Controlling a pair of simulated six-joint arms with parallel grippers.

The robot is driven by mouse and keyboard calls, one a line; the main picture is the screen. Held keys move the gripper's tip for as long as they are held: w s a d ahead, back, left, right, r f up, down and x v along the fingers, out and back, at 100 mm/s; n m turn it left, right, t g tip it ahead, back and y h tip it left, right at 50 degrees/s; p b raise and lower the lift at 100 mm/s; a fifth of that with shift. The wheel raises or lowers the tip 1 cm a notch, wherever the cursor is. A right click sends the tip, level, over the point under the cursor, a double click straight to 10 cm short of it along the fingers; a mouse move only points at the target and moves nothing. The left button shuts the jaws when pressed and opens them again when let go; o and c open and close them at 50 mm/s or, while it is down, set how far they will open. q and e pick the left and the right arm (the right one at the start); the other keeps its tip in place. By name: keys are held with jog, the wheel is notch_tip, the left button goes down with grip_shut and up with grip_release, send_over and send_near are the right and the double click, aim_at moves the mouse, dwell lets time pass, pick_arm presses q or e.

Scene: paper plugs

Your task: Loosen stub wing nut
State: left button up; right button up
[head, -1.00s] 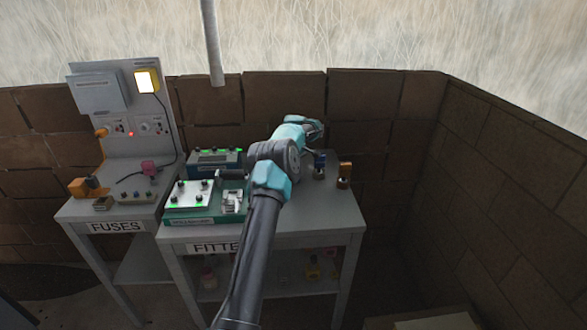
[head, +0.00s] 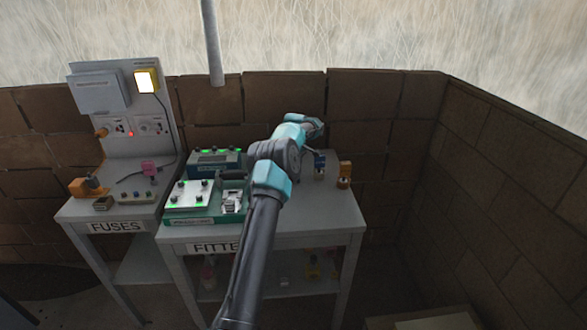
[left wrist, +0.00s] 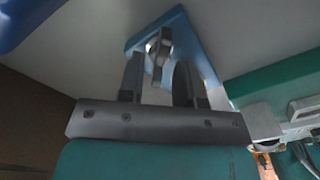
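My left arm reaches over the bench in the head view, its gripper largely hidden by its wrist. In the left wrist view my left gripper (left wrist: 160,62) is open, one finger on each side of a grey wing nut (left wrist: 162,47). The wing nut stands on a blue stub piece (left wrist: 187,35). A gap shows beside the nut; I cannot tell if either finger touches it. In the head view a small blue piece (head: 319,168), apparently the same stub, stands at the bench's back right. My right gripper is in neither view.
An orange-brown piece (head: 345,172) stands right of the blue one. A green-based fixture (head: 190,218) and a blue box (head: 213,163) with green lights stand left of my arm. The fuses bench (head: 143,213) is further left. The bench's front right (head: 335,212) is clear.

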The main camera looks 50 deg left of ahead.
pick_arm(q)
jog(key=shift+r, duration=1.7)
jog(key=shift+r, duration=2)
jog(key=shift+r, duration=0.1)
